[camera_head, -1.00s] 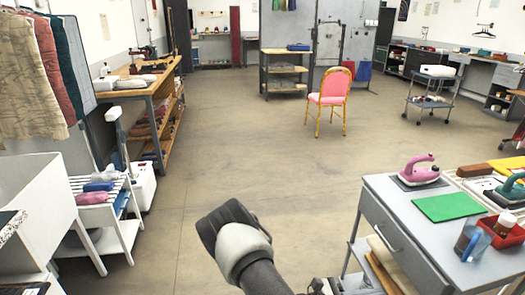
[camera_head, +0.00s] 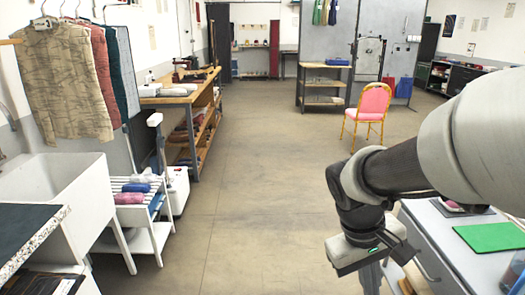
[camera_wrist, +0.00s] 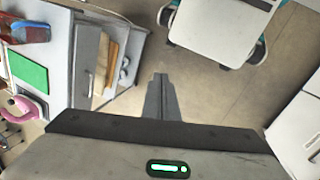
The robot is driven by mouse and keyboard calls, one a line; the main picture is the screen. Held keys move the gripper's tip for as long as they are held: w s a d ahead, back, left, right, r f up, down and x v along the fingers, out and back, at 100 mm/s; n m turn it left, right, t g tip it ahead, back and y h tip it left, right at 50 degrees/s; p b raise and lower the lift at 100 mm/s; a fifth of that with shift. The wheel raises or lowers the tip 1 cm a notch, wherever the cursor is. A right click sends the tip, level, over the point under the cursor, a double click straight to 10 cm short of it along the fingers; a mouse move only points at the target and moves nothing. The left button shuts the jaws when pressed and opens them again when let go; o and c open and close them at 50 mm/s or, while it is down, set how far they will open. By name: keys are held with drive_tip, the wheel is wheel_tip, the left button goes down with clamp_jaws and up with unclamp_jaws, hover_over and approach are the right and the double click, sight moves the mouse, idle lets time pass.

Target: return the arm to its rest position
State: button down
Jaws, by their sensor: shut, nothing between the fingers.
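My arm reaches in from the right side of the head view and bends down at the wrist. My gripper (camera_head: 371,277) hangs beside the left edge of the grey work table (camera_head: 458,262), over the floor. In the wrist view its dark fingers (camera_wrist: 160,85) are together, with nothing between them, and point at bare floor. The arm hides part of the table top and the back right of the room in the head view.
A green mat (camera_head: 490,237) lies on the table, also in the wrist view (camera_wrist: 27,70). A pink chair (camera_head: 370,108) stands beyond the arm. A white sink (camera_head: 60,190) and slatted rack (camera_head: 140,215) stand left. The middle floor is clear.

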drive_tip(key=s+a+r+m+t+y, duration=0.2)
drive_tip(key=s+a+r+t+y, duration=0.15)
drive_tip(key=a+r+t, duration=0.5)
wheel_tip(320, 180, up, 21)
drive_tip(key=d+g+p, duration=0.1)
drive_tip(key=g+p, duration=0.1)
drive_tip(key=p, duration=1.7)
drive_tip(key=shift+s+d+f+g, duration=0.2)
drive_tip(key=shift+s+d+g, duration=0.15)
drive_tip(key=shift+s+d, duration=0.05)
drive_tip(key=shift+d+m, duration=0.15)
drive_tip(key=shift+m, duration=0.15)
